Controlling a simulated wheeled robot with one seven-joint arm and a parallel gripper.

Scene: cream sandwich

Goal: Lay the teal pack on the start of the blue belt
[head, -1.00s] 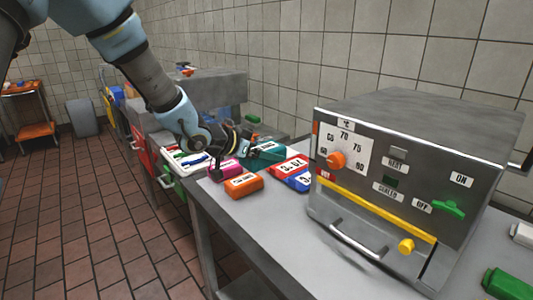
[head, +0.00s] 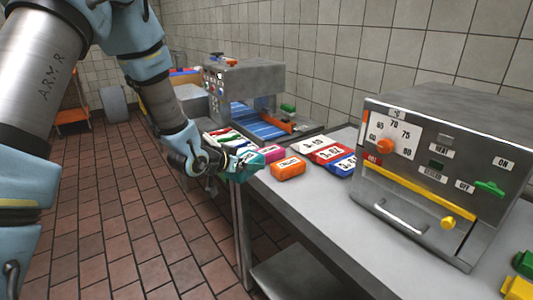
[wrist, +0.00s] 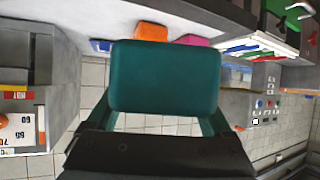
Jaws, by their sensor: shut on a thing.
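The teal pack (head: 246,167) is off the table, held by my gripper (head: 228,167) near the table's front edge. It fills the middle of the wrist view (wrist: 165,78), with a green finger of my gripper (wrist: 163,112) at each side of it. My gripper is shut on the pack. The blue belt (head: 262,125) runs under a grey hood at the table's far end, beyond the gripper. The visible part of the belt looks bare. The hood hides part of it.
An orange pack (head: 288,168), a pink pack (head: 271,153), a red pack (head: 321,150) and a blue pack (head: 346,164) lie on the table to the gripper's right. A grey heater box (head: 445,175) stands nearer. A grey hooded machine (head: 245,78) covers the belt.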

